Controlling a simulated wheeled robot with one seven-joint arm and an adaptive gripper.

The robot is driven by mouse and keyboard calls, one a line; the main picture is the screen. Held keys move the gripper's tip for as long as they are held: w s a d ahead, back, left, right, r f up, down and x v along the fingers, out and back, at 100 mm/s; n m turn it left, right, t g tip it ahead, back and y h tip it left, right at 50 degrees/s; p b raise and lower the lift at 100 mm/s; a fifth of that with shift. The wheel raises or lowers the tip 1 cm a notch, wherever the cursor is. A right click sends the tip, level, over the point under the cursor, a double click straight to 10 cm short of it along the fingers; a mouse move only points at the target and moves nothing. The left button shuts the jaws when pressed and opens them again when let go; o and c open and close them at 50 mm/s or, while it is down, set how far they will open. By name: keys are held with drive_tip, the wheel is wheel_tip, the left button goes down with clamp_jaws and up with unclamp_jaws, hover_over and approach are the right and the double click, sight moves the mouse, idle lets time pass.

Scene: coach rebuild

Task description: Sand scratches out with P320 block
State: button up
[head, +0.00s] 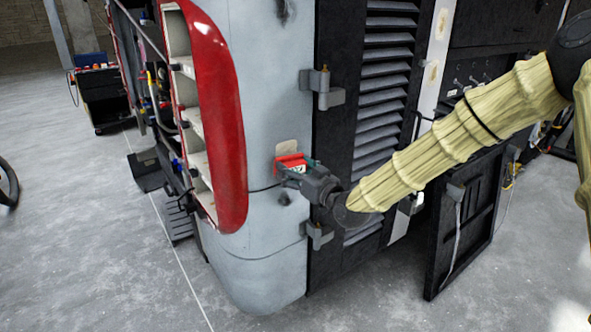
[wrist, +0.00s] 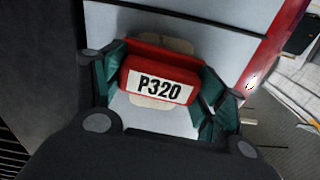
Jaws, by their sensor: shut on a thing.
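My gripper (head: 298,172) is shut on the red P320 block (head: 290,162) at the grey coach corner panel (head: 262,130). In the wrist view the block (wrist: 158,84) sits between the two green fingers, with its white P320 label towards the camera. A beige patch (head: 287,147) on the panel shows just above the block. In the wrist view the patch (wrist: 165,42) shows above and below the block. The block is at the patch and seems to lie against it, but the contact face is hidden. Scratches cannot be made out.
A red curved trim (head: 222,110) with open shelves stands left of the panel. A black louvred door (head: 375,110) with hinges (head: 322,88) is to the right. A black panel (head: 465,222) leans at the right. The floor (head: 90,240) at the left front is clear.

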wheel_tip(320, 180, down, 4)
drive_tip(key=b, duration=0.2)
drive_tip(key=shift+a+b, duration=0.1)
drive_tip(key=shift+b, duration=0.25)
drive_tip(key=shift+r, duration=0.1)
drive_tip(key=shift+a+r+p, duration=0.1)
drive_tip(key=shift+r+p, duration=0.6)
drive_tip(key=shift+r, duration=0.9)
drive_tip(key=shift+s+r+p, duration=0.1)
drive_tip(key=shift+r+p, duration=0.85)
drive_tip(key=shift+r, duration=1.2)
drive_tip(key=shift+r, duration=0.1)
drive_tip(key=shift+r+p, duration=0.7)
drive_tip(key=shift+r, duration=0.95)
